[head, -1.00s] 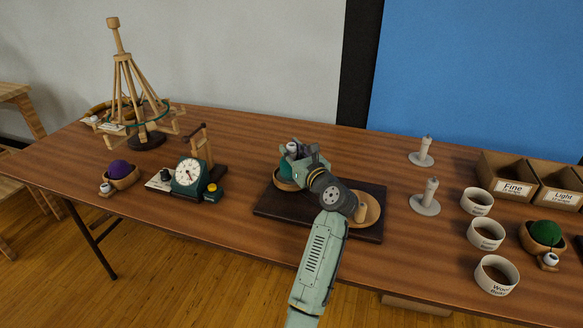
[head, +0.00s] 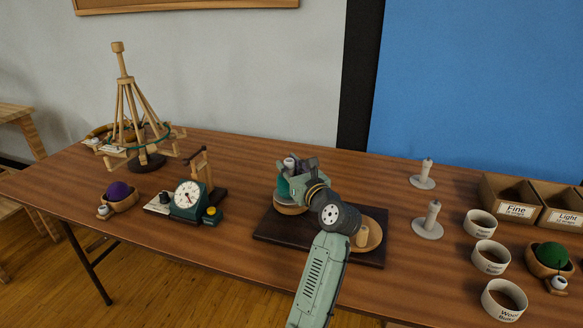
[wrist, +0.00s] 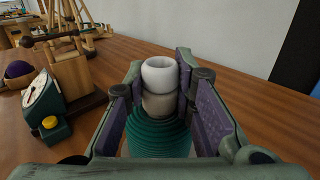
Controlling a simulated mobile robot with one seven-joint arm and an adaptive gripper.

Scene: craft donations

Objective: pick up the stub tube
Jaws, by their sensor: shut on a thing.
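The stub tube (wrist: 160,76) is a pale hollow tube with ridged green winding around its lower part. In the wrist view it stands upright between the purple-lined fingers of my gripper (wrist: 159,98), which are shut on it. In the head view my gripper (head: 297,172) is above the left round wooden pan (head: 291,210) of the dark board, with the white top of the tube showing. The green winding shows just over the pan; whether it is fully clear of it is hard to tell.
A right wooden pan (head: 374,236) lies on the dark board (head: 318,247). A dial scale (head: 188,197) stands to the left, near a wooden yarn winder (head: 125,95). Two grey posts (head: 428,222), white cups (head: 490,257) and labelled boxes (head: 510,197) are to the right.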

